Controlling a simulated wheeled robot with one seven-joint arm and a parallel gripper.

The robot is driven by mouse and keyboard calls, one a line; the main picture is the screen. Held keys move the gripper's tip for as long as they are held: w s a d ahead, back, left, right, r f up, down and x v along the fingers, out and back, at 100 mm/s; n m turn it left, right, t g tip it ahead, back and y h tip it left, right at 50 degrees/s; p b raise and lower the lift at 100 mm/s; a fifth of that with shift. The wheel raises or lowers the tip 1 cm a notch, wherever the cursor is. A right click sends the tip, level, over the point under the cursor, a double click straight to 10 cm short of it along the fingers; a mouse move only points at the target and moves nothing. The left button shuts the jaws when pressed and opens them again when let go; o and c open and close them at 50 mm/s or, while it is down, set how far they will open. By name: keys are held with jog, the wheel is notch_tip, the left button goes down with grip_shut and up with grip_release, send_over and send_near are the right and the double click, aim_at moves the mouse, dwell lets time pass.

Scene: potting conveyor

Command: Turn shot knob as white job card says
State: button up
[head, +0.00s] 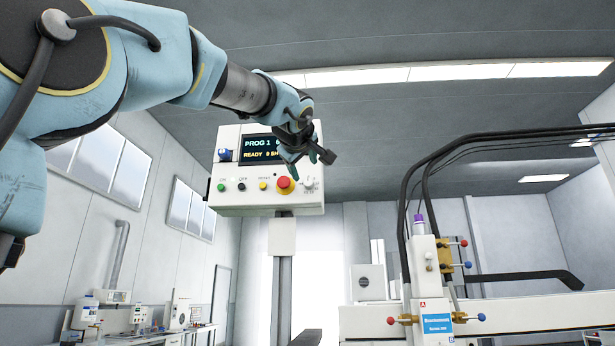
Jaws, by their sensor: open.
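A white control panel (240,200) stands on a grey post in the middle of the head view. A small pale knob (309,182) with faint marks around it sits at its lower right; it looks like the shot knob, but its setting is too small to read. My gripper (309,161) is open and empty, in front of the panel's upper right, above the knob in the picture. It hides part of the dark screen (256,149), which reads "PROG 1" and "READY 0 SH". I cannot make out a white job card.
The panel also carries a red mushroom button (284,184), a green button (221,187), a black button, a yellow button and a blue knob (224,155) at its left. A white dosing machine (430,295) with black hoses stands at the right. A workbench (140,337) is at lower left.

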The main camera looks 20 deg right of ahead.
aim_at(308, 182)
jog(key=p+x, duration=0.3)
jog(key=x, duration=0.4)
jog(key=shift+w, duration=0.15)
jog(key=shift+w+d+f, duration=0.1)
jog(key=shift+w+d, duration=0.2)
jog(key=shift+w, duration=0.2)
grip_shut()
